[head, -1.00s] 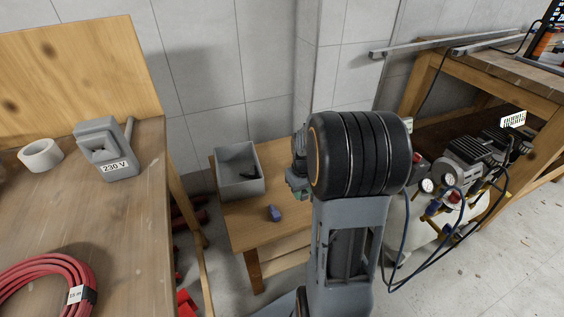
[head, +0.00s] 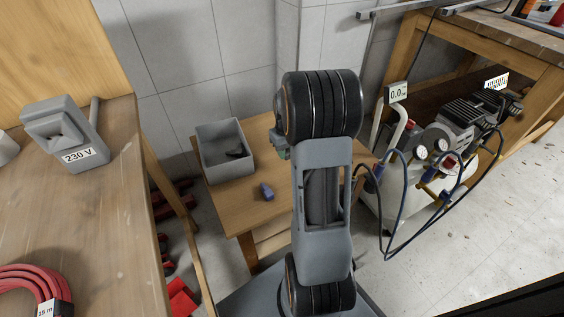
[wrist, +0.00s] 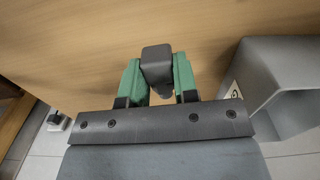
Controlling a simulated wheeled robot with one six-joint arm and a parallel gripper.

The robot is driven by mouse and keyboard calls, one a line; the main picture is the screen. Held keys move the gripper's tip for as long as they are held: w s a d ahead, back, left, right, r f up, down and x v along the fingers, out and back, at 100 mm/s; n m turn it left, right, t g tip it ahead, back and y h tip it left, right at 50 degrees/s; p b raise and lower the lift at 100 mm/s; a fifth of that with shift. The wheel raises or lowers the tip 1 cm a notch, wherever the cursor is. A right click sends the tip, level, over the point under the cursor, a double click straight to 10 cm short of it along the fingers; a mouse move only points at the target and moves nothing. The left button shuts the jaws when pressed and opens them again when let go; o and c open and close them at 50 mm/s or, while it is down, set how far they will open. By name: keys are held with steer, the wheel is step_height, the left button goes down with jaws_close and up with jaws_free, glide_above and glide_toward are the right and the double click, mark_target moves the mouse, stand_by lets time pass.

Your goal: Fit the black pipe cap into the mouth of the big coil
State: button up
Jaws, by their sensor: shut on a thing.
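The black pipe cap (wrist: 157,66) is a dark block between the two green fingers of my gripper (wrist: 158,82) in the wrist view. My gripper is shut on it, above a wooden surface. In the head view my own arm hides most of the gripper and the cap. A red hose coil (head: 32,283) with a "15 m" label lies on the workbench at the lower left, cut off by the frame edge. Its mouth is not visible, and I cannot tell whether it is the big coil.
A grey bin (head: 206,136) with a dark item inside stands on the low wooden table (head: 222,209), and also shows in the wrist view (wrist: 262,62). A blue object (head: 267,191) lies nearby. A grey "230 V" box (head: 66,130) stands on the workbench (head: 95,215). A compressor (head: 440,150) with hoses is right.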

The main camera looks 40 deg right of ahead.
mark_target(282, 164)
steer(key=shift+w+a+f+b, duration=0.1)
steer(key=shift+w+f+b, duration=0.1)
steer(key=shift+w+f, duration=0.35)
steer(key=shift+w+a+f+b, duration=0.1)
steer(key=shift+w+f+b, duration=0.2)
steer(key=shift+f, duration=0.35)
steer(key=shift+w+f+b, duration=0.1)
steer(key=shift+f+b, duration=0.3)
steer(key=shift+f, duration=1.05)
steer(key=shift+f, duration=0.1)
steer(key=shift+f, duration=0.15)
steer(key=o, duration=1)
steer(key=shift+c, duration=0.2)
